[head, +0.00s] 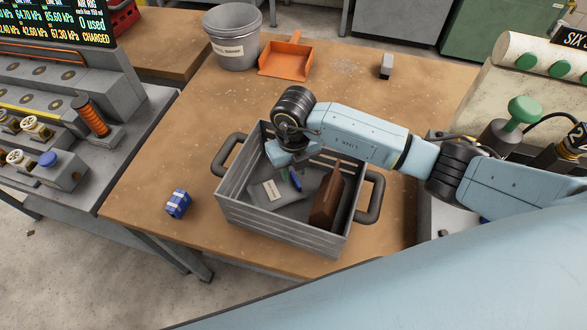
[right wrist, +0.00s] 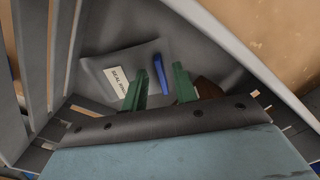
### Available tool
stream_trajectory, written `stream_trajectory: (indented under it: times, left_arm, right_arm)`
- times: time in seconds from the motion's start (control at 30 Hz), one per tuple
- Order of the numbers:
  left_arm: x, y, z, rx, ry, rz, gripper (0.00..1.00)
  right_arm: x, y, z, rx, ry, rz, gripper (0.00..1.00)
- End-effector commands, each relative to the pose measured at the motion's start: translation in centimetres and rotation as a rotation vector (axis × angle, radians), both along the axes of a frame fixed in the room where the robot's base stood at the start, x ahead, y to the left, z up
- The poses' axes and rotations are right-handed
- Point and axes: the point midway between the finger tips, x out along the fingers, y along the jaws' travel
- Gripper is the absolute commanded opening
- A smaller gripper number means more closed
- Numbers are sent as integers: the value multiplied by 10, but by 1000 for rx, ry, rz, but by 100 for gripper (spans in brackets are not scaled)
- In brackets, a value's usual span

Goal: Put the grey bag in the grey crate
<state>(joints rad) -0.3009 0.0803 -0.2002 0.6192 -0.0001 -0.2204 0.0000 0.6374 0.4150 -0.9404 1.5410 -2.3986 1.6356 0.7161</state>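The grey bag (head: 270,191) lies flat inside the grey slatted crate (head: 281,221), with a pale label facing up. The bag also shows in the right wrist view (right wrist: 113,65). The crate stands on the table with its two dark handles out to the sides. My right gripper (right wrist: 160,88) reaches down into the crate over the bag. Its two green fingers are apart, with nothing gripped between them. A narrow blue piece (right wrist: 161,74) shows beyond and between the fingers; I cannot tell whether it belongs to the bag. My left gripper is out of view.
A brown wedge-shaped item (head: 328,200) stands in the crate's right part. A blue striped block (head: 178,204) lies left of the crate. A grey bucket (head: 233,48), an orange dustpan (head: 287,60) and a small grey block (head: 386,66) are farther back. Equipment flanks both sides.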

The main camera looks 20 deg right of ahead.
Motion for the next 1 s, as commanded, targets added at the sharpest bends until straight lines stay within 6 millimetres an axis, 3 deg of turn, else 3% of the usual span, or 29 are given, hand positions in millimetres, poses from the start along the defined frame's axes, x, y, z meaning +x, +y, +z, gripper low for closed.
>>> stream_trajectory:
  times: [0.3, 0.5, 0.7, 1.0]
  left_arm:
    - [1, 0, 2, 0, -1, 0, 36]
    - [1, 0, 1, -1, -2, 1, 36]
    - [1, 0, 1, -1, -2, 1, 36]
    - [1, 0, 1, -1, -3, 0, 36]
  right_arm:
    - [2, 0, 68, 1, -6, 1, 29]
    - [1, -1, 101, 0, -4, -1, 29]
    - [0, -1, 114, -1, -2, 0, 29]
    - [0, -1, 114, -1, -1, 0, 29]
